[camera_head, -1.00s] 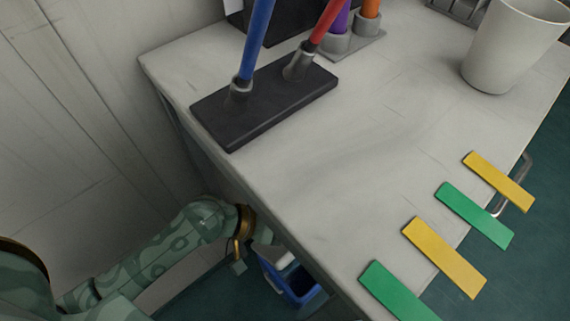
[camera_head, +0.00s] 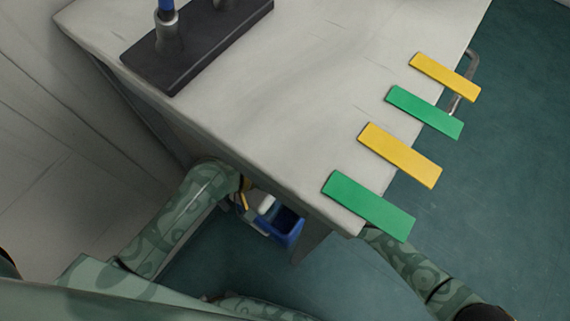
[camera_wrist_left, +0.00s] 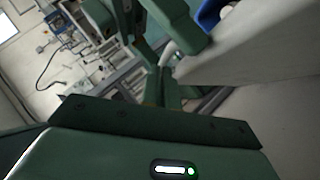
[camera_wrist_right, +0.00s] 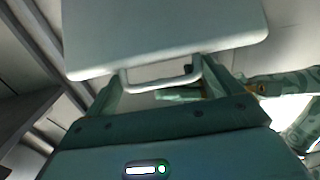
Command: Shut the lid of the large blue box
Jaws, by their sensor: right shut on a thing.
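The blue box (camera_head: 281,227) shows under the near edge of the table in the head view. Its dark inside shows from above, and the table hides part of it. A small white piece (camera_head: 266,204) shows at its left side. My left gripper (camera_head: 250,203) is beside the box's left side, mostly covered. A blue part shows at the top of the left wrist view (camera_wrist_left: 210,13), but I cannot tell whether the left jaws are open. My right gripper (camera_wrist_right: 160,80) is shut on a pale handle under a pale panel (camera_wrist_right: 165,30). In the head view the table hides it.
The table (camera_head: 290,100) carries green and yellow strips, with a green one (camera_head: 368,205) nearest its front corner. A dark block (camera_head: 195,50) stands at the back left. A metal handle (camera_head: 466,82) sticks out at the right edge. Open floor lies to the right.

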